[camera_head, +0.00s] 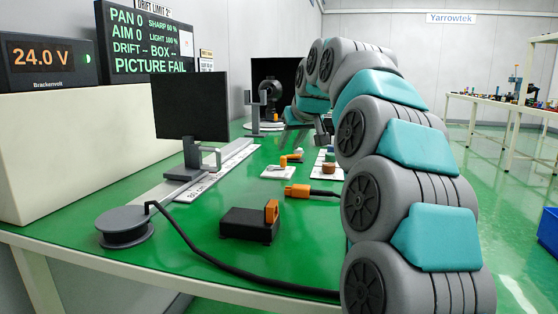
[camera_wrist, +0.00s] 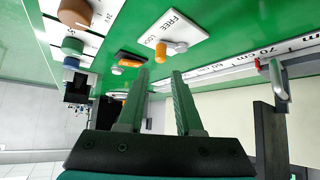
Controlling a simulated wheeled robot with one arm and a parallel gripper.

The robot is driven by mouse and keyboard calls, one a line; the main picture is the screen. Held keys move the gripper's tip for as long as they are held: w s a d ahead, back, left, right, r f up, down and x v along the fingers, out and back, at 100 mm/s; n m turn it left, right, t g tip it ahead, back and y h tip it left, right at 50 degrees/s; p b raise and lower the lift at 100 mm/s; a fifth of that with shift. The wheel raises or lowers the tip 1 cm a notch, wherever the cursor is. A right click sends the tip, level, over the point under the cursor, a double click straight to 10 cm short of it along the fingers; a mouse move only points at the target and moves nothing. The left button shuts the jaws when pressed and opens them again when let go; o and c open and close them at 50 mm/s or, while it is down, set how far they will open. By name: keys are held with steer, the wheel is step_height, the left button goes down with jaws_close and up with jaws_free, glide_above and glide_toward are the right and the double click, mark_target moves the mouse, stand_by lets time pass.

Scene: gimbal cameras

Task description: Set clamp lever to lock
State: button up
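A white plate (camera_wrist: 190,22) lettered FREE and what reads as LOC lies on the green bench in the wrist view. An orange lever handle (camera_wrist: 160,52) and a grey round knob (camera_wrist: 180,47) are on it. I cannot tell clearly which word the lever points at. In the head view, a small white plate (camera_head: 270,174) with an orange piece (camera_head: 283,161) appears to be the same one. My gripper (camera_wrist: 158,74) is open and empty, its two fingers apart, with the plate beyond the tips. In the head view my gripper (camera_head: 306,136) hangs above the bench's far part.
A dark screen (camera_head: 190,106) stands on the rail. An orange connector (camera_head: 298,190), a black block (camera_head: 245,226) and a cable reel (camera_head: 125,224) lie nearer. A strip of coloured knobs (camera_wrist: 75,14) is beside the plate.

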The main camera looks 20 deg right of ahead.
mark_target(283, 157)
steer(key=x, duration=0.7)
steer(key=shift+w+f, duration=0.1)
steer(key=shift+f, duration=0.05)
jaws_close()
